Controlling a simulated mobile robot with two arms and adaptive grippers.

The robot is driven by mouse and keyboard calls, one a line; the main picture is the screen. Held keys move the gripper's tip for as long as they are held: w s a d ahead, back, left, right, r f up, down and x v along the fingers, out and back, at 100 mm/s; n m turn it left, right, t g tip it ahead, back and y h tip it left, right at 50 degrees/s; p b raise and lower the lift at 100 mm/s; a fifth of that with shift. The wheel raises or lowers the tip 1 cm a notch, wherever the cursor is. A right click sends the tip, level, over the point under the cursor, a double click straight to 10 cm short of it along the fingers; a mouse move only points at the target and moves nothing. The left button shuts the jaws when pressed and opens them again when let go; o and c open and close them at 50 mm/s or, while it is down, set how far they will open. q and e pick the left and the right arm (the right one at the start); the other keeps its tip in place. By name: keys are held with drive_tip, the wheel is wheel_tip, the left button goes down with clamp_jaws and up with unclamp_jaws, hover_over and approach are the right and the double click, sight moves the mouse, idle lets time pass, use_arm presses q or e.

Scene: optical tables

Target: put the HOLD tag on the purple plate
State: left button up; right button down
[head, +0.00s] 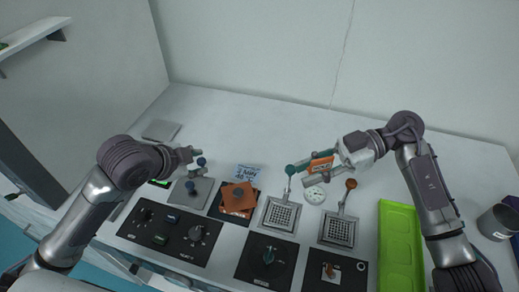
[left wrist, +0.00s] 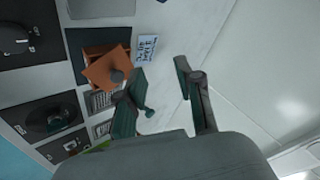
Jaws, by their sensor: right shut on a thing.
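My right gripper (head: 308,172) is shut on an orange tag (head: 321,165) with a pale label, held above the back of the table; its lettering is too small to read. My left gripper (head: 201,163) is open and empty near a grey plate (head: 186,196) with a dark blue knob. In the left wrist view its two fingers (left wrist: 162,92) stand wide apart. An orange-brown plate (head: 245,188) with a knob lies over a dark square at the middle; it also shows in the left wrist view (left wrist: 101,74). No plate looks clearly purple.
A white-and-blue card (head: 250,171) lies behind the orange-brown plate. Two mesh plates (head: 280,215) with ball-ended handles and a round dial (head: 315,194) are near my right gripper. Black control panels (head: 165,232) line the front. A green tray (head: 400,250) and grey cup (head: 497,222) are right.

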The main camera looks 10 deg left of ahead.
use_arm(q)
drive_tip(key=s+d+r+g+h, duration=0.1)
drive_tip(key=s+d+r+h, duration=0.2)
drive_tip(key=d+r+h, duration=0.35)
drive_tip(key=s+d+r+g+h, duration=0.1)
drive_tip(key=s+d+r+h, duration=0.2)
drive_tip(key=d+r, duration=0.55)
drive_tip(key=x, duration=0.9)
drive_tip(key=s+x, duration=0.1)
drive_tip(key=x, duration=0.4)
drive_tip(key=shift+s+d+f, duration=0.15)
drive_tip(key=shift+d+f, duration=0.05)
clamp_jaws()
use_arm(e)
drive_tip(key=c, duration=0.8)
unclamp_jaws()
